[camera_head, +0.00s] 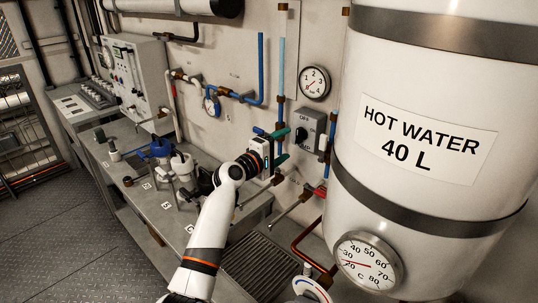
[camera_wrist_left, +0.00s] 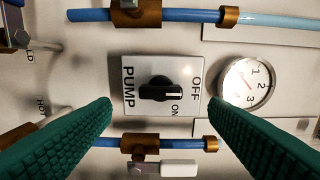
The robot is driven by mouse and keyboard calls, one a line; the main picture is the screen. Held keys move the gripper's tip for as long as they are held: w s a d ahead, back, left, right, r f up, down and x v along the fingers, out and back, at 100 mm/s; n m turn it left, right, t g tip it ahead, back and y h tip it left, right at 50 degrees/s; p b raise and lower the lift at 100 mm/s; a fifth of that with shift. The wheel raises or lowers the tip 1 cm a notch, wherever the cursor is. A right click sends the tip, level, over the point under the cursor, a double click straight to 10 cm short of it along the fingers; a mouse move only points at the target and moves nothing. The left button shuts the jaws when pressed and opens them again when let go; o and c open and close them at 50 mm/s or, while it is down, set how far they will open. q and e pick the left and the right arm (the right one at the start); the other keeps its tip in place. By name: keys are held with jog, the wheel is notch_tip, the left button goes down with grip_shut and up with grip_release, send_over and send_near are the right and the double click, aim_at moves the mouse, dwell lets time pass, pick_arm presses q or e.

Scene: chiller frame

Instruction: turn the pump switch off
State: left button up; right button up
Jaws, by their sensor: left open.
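The pump switch is a grey box (camera_head: 307,132) on the wall with a black knob (camera_head: 300,136). In the left wrist view its plate (camera_wrist_left: 130,68) reads PUMP, OFF and ON, with the lettering turned sideways. The black knob (camera_wrist_left: 156,89) there has a pale mark at its right end, close to the ON label and towards the OFF side. My left gripper (camera_head: 281,146) is open and empty, pointing at the switch from the left. Its green fingers (camera_wrist_left: 161,103) spread either side of the knob in the wrist view, apparently without touching it. My right gripper is out of view.
Blue pipes (camera_wrist_left: 185,143) with brass clamps run beside the switch. A pressure gauge (camera_head: 314,83) hangs above it. The large hot water tank (camera_head: 430,90) stands close on the right. A bench (camera_head: 150,200) with fittings lies below and left.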

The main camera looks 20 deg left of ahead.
pick_arm(q)
jog(key=b+v, duration=0.1)
jog(key=v, duration=0.4)
jog(key=shift+s+a, duration=0.15)
jog(key=shift+s, duration=0.2)
